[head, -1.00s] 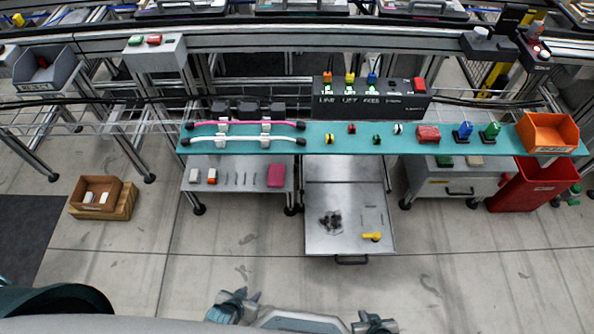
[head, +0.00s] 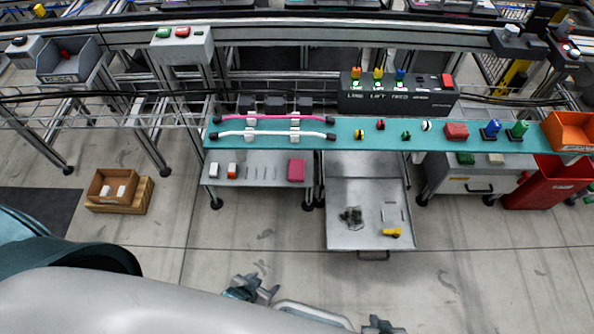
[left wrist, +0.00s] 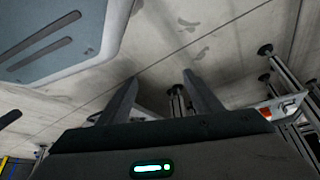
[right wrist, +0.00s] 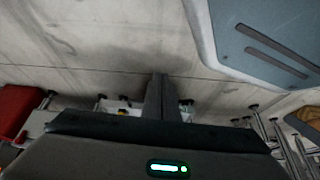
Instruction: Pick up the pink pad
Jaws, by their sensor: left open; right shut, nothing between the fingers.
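The pink pad (head: 297,170) lies at the right end of the grey lower shelf (head: 258,176), below the teal shelf. My left gripper (head: 268,291) is low in the head view, well on the near side of the pad. Its two fingers stand apart and empty in the left wrist view (left wrist: 161,82). My right gripper (head: 385,325) is at the bottom edge of the head view. Its fingers are together with nothing between them in the right wrist view (right wrist: 159,80). I cannot make out the pad in either wrist view.
The teal shelf (head: 345,136) overhangs behind the pad and carries pink and white bars and several small parts. Small pieces lie left of the pad. A metal drawer tray (head: 372,238) juts out at the right. A brown box (head: 133,203) sits on the floor left. The floor in front is clear.

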